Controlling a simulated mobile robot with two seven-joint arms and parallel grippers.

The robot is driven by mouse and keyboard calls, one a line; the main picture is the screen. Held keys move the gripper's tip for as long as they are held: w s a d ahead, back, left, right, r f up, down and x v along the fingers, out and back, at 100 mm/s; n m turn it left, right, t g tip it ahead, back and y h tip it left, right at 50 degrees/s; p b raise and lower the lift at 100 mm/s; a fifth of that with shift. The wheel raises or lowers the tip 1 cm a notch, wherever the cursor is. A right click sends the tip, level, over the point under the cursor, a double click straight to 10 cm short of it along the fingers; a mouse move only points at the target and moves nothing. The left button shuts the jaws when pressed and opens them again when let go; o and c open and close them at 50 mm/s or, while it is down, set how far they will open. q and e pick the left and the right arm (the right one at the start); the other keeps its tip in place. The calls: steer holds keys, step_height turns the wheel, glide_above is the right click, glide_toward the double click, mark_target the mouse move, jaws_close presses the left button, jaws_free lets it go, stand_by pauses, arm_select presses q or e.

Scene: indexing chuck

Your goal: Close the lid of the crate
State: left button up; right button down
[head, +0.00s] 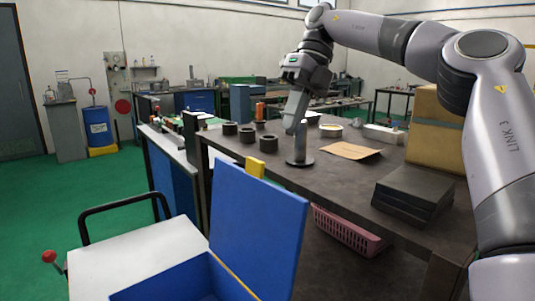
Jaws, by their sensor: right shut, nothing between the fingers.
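The blue crate (172,285) is at the bottom of the head view, cut off by the lower edge. Its blue lid (258,228) stands open, nearly upright, on the crate's right side. A yellow tab (255,168) shows at the lid's top edge. My right gripper (291,124) is shut and empty. It points down above the dark table, beyond the lid and higher in the picture, apart from the lid. The crate's inside is mostly out of frame. My left gripper is not in view.
A white-topped cart (135,256) with a black handle (125,201) adjoins the crate. The dark table (345,180) behind the lid holds black rings (248,135), a post on a round base (299,160), stacked dark plates (412,194) and a cardboard box (436,130). Green floor is clear at left.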

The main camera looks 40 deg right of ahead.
steer(key=a+f+b, duration=0.1)
steer(key=a+f, duration=0.3)
steer(key=a, duration=0.2)
steer(key=shift+w+a+f, duration=0.2)
steer(key=shift+a+f, duration=0.05)
steer(key=shift+f, duration=0.1)
